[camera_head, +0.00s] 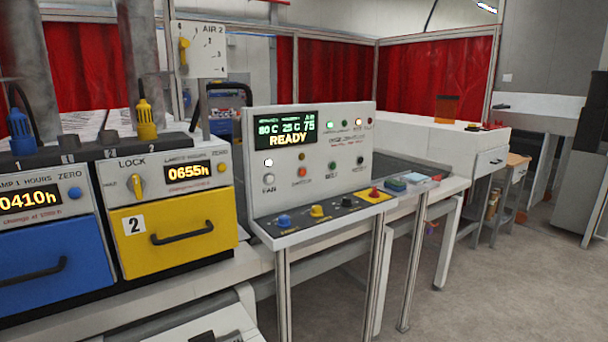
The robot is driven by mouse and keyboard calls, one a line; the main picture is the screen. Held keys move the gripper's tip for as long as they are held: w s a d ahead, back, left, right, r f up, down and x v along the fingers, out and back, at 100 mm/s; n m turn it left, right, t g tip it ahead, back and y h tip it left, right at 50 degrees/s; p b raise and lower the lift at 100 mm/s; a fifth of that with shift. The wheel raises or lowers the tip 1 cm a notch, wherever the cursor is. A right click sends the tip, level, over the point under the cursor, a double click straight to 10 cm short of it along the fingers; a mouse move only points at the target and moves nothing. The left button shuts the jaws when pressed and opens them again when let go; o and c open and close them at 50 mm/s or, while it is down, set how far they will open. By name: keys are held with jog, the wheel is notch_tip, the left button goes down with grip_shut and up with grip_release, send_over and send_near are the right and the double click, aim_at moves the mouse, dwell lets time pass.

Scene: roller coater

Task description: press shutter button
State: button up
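The control panel (330,195) stands in the middle, a grey box with an upright face and a sloped lower ledge. Its display (287,128) reads READY. The upright face carries a white button (268,162) over the label FAN, an orange one (302,171), a green one (332,165) and a black one (360,160). The ledge carries a blue button (284,220), a yellow button (317,211), a dark knob (346,202) and a red button (374,193) on a yellow plate. Most labels are too small to read, so I cannot tell which is the shutter button. My gripper is not in view.
A yellow lamp unit (180,235) and a blue one (45,270) with black handles stand left of the panel. Metal legs (411,265) support the bench under it. A white cabinet (430,140) stands behind at right. Grey floor (490,295) is clear at lower right.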

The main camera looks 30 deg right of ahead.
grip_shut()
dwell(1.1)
